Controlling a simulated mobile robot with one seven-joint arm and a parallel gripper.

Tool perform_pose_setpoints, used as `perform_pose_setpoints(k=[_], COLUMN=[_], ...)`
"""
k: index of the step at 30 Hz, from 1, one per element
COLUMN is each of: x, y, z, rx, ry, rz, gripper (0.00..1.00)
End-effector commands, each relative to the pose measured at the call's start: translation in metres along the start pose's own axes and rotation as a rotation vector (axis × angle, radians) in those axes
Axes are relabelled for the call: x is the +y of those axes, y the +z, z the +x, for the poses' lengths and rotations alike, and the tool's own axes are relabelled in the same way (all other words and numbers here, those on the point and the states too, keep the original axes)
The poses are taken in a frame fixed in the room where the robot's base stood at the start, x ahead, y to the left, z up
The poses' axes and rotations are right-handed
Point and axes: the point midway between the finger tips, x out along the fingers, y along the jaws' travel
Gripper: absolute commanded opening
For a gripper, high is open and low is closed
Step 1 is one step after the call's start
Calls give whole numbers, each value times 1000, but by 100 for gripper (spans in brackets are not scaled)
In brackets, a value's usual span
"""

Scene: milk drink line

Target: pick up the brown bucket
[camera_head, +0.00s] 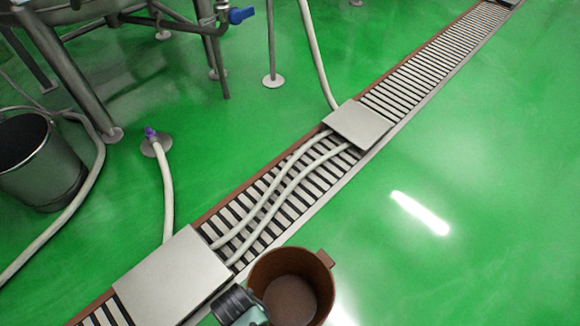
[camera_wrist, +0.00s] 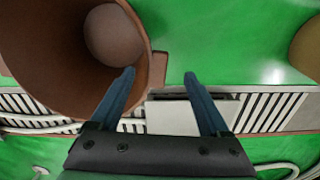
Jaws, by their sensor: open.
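The brown bucket (camera_head: 290,287) stands open and upright on the green floor beside the drain, at the bottom middle of the head view. A squared lug shows on its rim. In the wrist view the bucket (camera_wrist: 55,55) fills the upper left, with its mouth facing the camera. My gripper (camera_wrist: 160,74) is open and empty. Its left finger overlaps the bucket's wall and its right finger lies over floor, so the rim and lug show between them. Whether a finger touches the bucket I cannot tell. In the head view my fingertips are not clear.
A slatted drain channel (camera_head: 405,88) runs diagonally, with metal cover plates (camera_head: 172,280) and pale hoses (camera_head: 286,192). A dark metal bucket (camera_head: 40,165) stands at left near steel legs. A yellowish rounded thing (camera_wrist: 307,50) edges the wrist view. Floor at right is clear.

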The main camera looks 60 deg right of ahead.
Motion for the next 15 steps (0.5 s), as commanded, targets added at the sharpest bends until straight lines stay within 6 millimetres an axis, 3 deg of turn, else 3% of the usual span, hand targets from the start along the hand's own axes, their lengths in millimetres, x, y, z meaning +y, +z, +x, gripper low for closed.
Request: perform_pose_setpoints(k=[8,15], x=[1,6], y=[-2,-7], z=[14,40], rx=[2,3], ry=[0,0], rz=[-1,2], gripper=[80,80])
